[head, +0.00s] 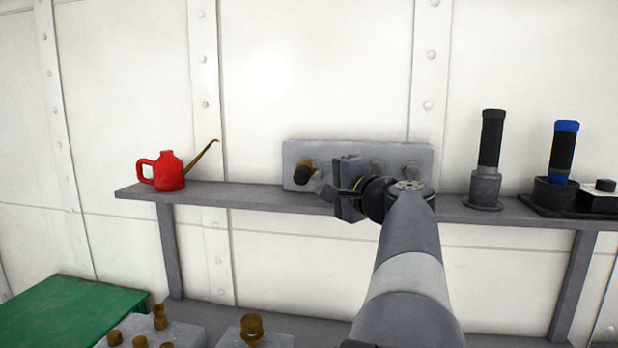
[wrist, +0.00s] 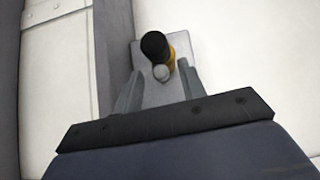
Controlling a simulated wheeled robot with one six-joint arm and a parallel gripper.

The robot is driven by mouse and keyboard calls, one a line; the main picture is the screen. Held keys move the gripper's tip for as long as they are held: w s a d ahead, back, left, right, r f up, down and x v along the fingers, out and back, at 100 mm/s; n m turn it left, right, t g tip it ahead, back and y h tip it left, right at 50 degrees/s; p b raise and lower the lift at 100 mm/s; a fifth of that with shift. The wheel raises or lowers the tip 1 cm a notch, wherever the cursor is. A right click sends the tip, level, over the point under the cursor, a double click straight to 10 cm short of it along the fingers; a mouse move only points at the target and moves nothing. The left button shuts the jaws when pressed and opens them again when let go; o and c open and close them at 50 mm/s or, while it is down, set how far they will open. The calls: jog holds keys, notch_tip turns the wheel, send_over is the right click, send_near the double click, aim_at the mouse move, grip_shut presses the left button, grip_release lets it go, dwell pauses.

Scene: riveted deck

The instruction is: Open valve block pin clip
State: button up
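The valve block (head: 296,156) is a grey plate standing on the back shelf. At its left end a brass fitting with a dark cap (head: 302,175) sticks out. Several dull round studs also show on the plate, partly behind my arm. My gripper (head: 328,191) is in front of the block, just right of the fitting. In the wrist view my gripper (wrist: 160,85) is open, its two grey fingers apart. The dark-capped brass fitting (wrist: 156,46) and a small grey knob (wrist: 161,73) show beyond the gap, on the block (wrist: 150,92). I cannot make out a separate clip or any contact.
A red oil can (head: 168,172) stands left on the shelf (head: 245,194). A black-handled post (head: 490,140) and a blue-topped handle (head: 566,140) stand right. Brass fittings (head: 252,326) and a green surface (head: 70,312) are below. The shelf is clear between can and block.

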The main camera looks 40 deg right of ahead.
grip_shut()
jog(key=shift+r+n+g+p, duration=0.4)
jog(key=shift+n+g+p, duration=0.35)
jog(key=shift+p, duration=0.5)
jog(key=shift+n+g+p, duration=0.45)
jog(key=shift+g+p, duration=0.1)
jog(key=shift+p, duration=0.15)
jog(key=shift+f+g+h, duration=0.1)
jog(key=shift+g+h, duration=0.2)
jog(key=shift+g, duration=0.1)
grip_release()
jog(key=b+v, duration=0.1)
jog(key=v, duration=0.9)
jog(key=shift+s, duration=0.4)
